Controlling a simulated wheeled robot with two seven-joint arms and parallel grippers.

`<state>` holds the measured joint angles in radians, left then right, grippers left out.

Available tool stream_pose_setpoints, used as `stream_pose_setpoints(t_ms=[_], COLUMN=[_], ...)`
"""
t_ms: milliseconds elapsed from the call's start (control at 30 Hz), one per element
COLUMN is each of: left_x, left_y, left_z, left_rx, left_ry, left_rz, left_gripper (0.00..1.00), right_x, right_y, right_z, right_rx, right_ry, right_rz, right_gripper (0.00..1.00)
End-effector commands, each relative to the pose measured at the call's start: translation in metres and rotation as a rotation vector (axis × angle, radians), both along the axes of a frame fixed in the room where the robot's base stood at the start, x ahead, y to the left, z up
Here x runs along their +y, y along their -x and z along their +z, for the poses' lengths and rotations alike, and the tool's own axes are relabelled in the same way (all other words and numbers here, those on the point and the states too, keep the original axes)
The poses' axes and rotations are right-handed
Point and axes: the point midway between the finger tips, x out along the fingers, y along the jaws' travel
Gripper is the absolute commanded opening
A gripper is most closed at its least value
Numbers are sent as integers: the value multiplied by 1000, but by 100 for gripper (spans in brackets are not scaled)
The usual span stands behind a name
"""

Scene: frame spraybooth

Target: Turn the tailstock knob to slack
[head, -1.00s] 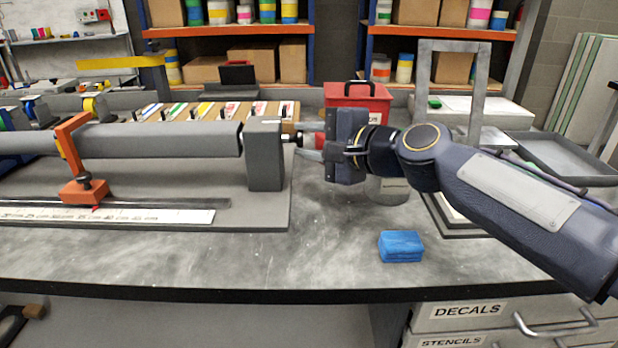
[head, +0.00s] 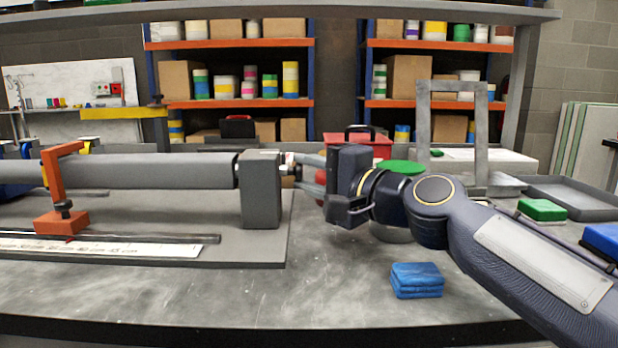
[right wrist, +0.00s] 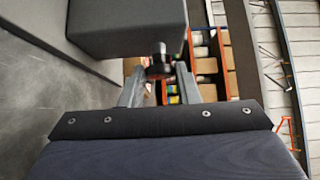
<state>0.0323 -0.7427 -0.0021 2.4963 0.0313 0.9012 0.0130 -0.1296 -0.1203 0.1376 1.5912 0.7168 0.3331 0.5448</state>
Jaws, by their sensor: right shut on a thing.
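The tailstock is a dark grey block (head: 261,190) at the right end of the long grey tube in the head view. It also shows at the top of the right wrist view (right wrist: 125,25). Its small dark knob (right wrist: 159,64) sticks out from the block's right side. My right gripper (head: 304,173) comes in from the right, level with the knob, with its fingertips close to the block. In the right wrist view its two grey fingers (right wrist: 160,76) are on either side of the knob, shut on it. The knob's turn position cannot be read. My left gripper is not in view.
An orange clamp stand (head: 62,190) holds the tube at the left. A blue folded cloth (head: 416,280) lies on the bench below my right arm. A red toolbox (head: 358,146) and a grey upright frame (head: 424,125) stand behind. The front middle of the bench is clear.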

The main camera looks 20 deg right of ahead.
Motion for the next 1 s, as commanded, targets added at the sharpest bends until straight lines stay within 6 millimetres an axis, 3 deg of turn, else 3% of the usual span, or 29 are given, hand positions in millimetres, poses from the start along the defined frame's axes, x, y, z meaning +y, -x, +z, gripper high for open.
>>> stream_pose_setpoints(t_ms=[100,133,300,633,1000], left_x=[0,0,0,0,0], left_y=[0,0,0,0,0], left_z=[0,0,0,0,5], left_rx=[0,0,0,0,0], left_ry=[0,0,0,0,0], left_rz=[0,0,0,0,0], left_gripper=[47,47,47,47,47], right_x=[1,1,0,-3,-31], right_y=[0,0,0,5,56], right_z=[-1,-1,-1,0,1], right_rx=[2,2,2,0,0], right_ry=[2,2,1,1,1], right_rz=[2,2,1,-1,0], right_gripper=[6,30,50,50,50])
